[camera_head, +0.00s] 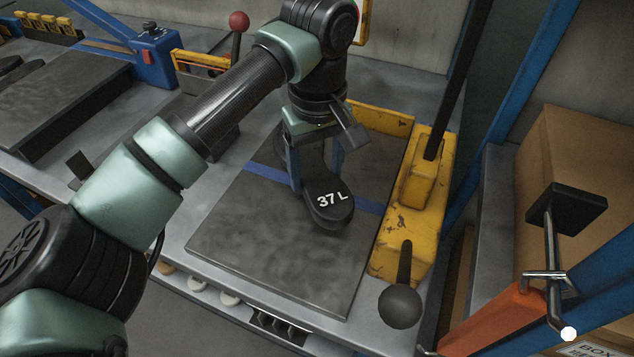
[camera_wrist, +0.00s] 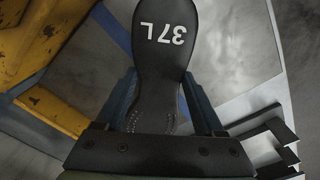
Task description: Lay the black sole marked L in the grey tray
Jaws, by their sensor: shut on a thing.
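The black sole (camera_head: 328,210) carries white "37 L" lettering on its broad end. It also shows in the wrist view (camera_wrist: 163,60). My gripper (camera_head: 316,168) is shut on the narrower part of this sole, with one blue finger on each side. The sole is over a flat dark grey plate (camera_head: 270,245) with a blue band across it. I cannot tell whether the sole touches the plate or hangs just above it. The sole's far end is partly hidden by my gripper. I cannot clearly make out a grey tray.
A worn yellow block (camera_head: 405,215) with a black ball-ended lever (camera_head: 400,305) stands right of the plate. A cardboard box (camera_head: 580,175), blue posts and an orange bar (camera_head: 490,322) are farther right. Another dark plate (camera_head: 60,105) and a red-knobbed lever (camera_head: 239,22) are at left.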

